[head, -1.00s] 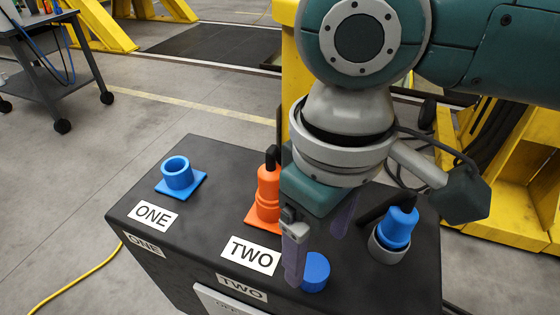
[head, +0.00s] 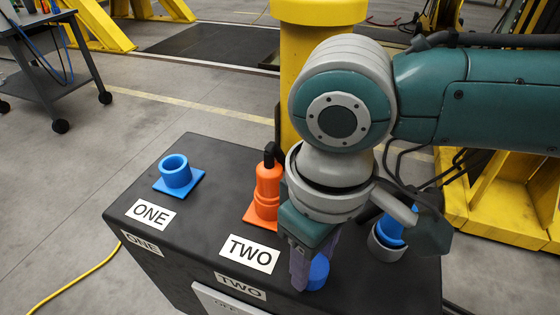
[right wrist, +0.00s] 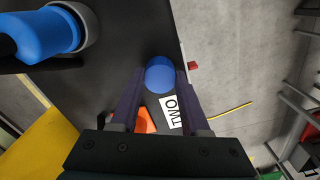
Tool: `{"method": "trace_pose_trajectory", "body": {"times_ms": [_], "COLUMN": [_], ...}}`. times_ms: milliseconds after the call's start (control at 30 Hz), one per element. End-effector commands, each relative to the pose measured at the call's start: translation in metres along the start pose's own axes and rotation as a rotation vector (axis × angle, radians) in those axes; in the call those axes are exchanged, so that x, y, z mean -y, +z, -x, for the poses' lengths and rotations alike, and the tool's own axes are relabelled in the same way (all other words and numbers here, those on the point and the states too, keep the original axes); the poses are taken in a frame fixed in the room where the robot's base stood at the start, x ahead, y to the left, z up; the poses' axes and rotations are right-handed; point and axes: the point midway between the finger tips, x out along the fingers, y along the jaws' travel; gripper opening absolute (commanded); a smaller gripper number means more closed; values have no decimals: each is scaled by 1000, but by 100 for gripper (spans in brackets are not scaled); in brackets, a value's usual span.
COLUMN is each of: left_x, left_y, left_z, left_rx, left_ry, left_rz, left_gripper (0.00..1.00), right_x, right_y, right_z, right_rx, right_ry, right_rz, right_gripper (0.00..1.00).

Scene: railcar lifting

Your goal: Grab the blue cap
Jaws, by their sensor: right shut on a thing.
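The blue cap (head: 318,272) is on the black box top, right of the TWO label, and is partly hidden by my right gripper in the head view. My right gripper (head: 308,268) points down at it and is shut on it. In the right wrist view the cap (right wrist: 160,75) sits between the tips of both fingers (right wrist: 160,82). My left gripper is not in view.
The black box (head: 200,235) holds a blue socket (head: 176,172) by label ONE, an orange plug (head: 267,190) behind label TWO, and a blue plug (head: 389,230) in a grey socket at right, partly behind my arm. A yellow post (head: 305,70) stands behind the box.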

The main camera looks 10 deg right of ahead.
Motion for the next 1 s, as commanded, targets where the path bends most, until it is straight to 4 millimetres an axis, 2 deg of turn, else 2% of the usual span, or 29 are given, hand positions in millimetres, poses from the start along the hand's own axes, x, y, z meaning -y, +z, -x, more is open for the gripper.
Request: {"method": "trace_pose_trajectory", "body": {"times_ms": [33, 300, 667, 767, 867, 1000], "left_x": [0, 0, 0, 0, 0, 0], "left_y": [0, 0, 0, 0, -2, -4], "left_z": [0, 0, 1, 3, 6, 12], "left_rx": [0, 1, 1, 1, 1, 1], "left_ry": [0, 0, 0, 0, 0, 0], "left_rz": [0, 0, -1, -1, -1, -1], "left_gripper": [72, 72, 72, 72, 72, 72], "right_x": [0, 0, 0, 0, 0, 0], "right_y": [0, 0, 0, -1, -1, -2], "right_z": [0, 0, 4, 12, 29, 68], "right_rx": [0, 0, -1, -1, -4, -7], "right_ry": [0, 0, 0, 0, 0, 1], "right_rz": [0, 0, 0, -1, 0, 2], "right_gripper": [28, 0, 0, 0, 0, 0]}}
